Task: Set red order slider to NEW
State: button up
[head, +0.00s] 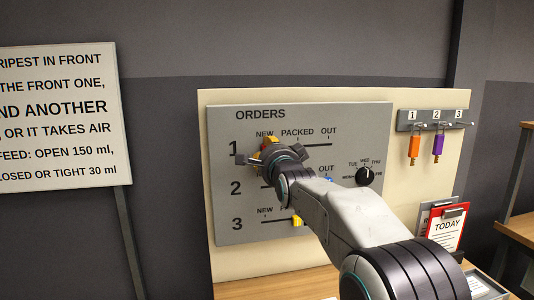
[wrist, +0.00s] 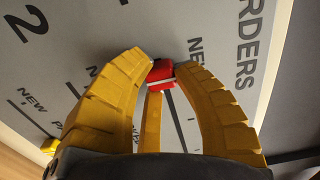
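The red order slider (wrist: 160,74) sits on the row 1 track of the grey ORDERS board (head: 340,118). In the wrist view it is beside the NEW label, near the NEW end of its track. My gripper (wrist: 166,68) has its yellow fingertips on both sides of the slider, seemingly touching it. In the head view, my gripper (head: 268,147) covers the slider just below the row 1 NEW label.
A blue slider (head: 328,180) shows partly behind my arm on row 2. A yellow slider (head: 298,220) is near PACKED on row 3. A black day dial (head: 366,176) and hooks with an orange tag (head: 414,148) and purple tag (head: 438,146) are to the right.

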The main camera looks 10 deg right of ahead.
jog(key=o, duration=0.5)
jog(key=shift+s, duration=0.1)
jog(key=s, duration=1.1)
jog(key=shift+s, duration=0.4)
